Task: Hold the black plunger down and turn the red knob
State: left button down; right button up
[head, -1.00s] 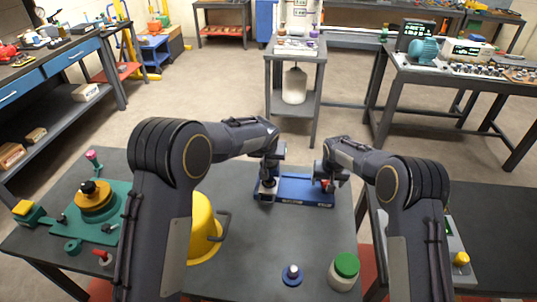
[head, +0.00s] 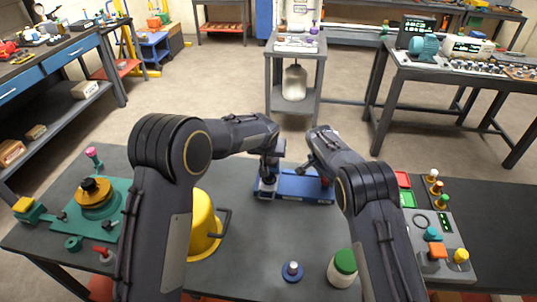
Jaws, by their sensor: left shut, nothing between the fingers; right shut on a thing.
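The blue base (head: 297,187) lies at the far edge of the grey table. My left gripper (head: 268,181) points down over its left end, shut with nothing between the fingers. The black plunger is hidden at that gripper's tip, so I cannot tell how far down it is. A sliver of the red knob (head: 325,182) shows at the base's right end. My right gripper (head: 322,178) is shut on the knob there, mostly hidden behind its own arm.
A green fixture (head: 95,205) is at the left, a button panel (head: 438,250) at the right.

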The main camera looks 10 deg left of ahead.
pick_arm(q)
jog(key=shift+s+f, duration=0.15)
jog(key=shift+f, duration=0.1)
pick_arm(e)
jog(key=m, duration=0.2)
jog(key=m+g, duration=0.1)
jog(key=m, duration=0.2)
jog(key=shift+w+m+g+h, duration=0.1)
jog(key=shift+m+g+h, duration=0.2)
jog(key=shift+h, duration=0.1)
jog(key=o, duration=1.1)
jog(key=shift+a, duration=0.1)
jog(key=n+t, duration=0.1)
jog(key=n, duration=0.3)
jog(key=n+t+y, duration=0.1)
jog(key=n, duration=0.3)
jog(key=shift+d, duration=0.2)
jog(key=n, duration=0.1)
jog(key=n+y, duration=0.1)
jog(key=n, duration=0.1)
jog(key=shift+s+d+n, duration=0.1)
jog(key=shift+s+n, duration=0.1)
jog(key=shift+n, duration=0.1)
jog(key=n+y, duration=0.1)
jog(key=n, duration=0.2)
jog(key=shift+t, duration=0.3)
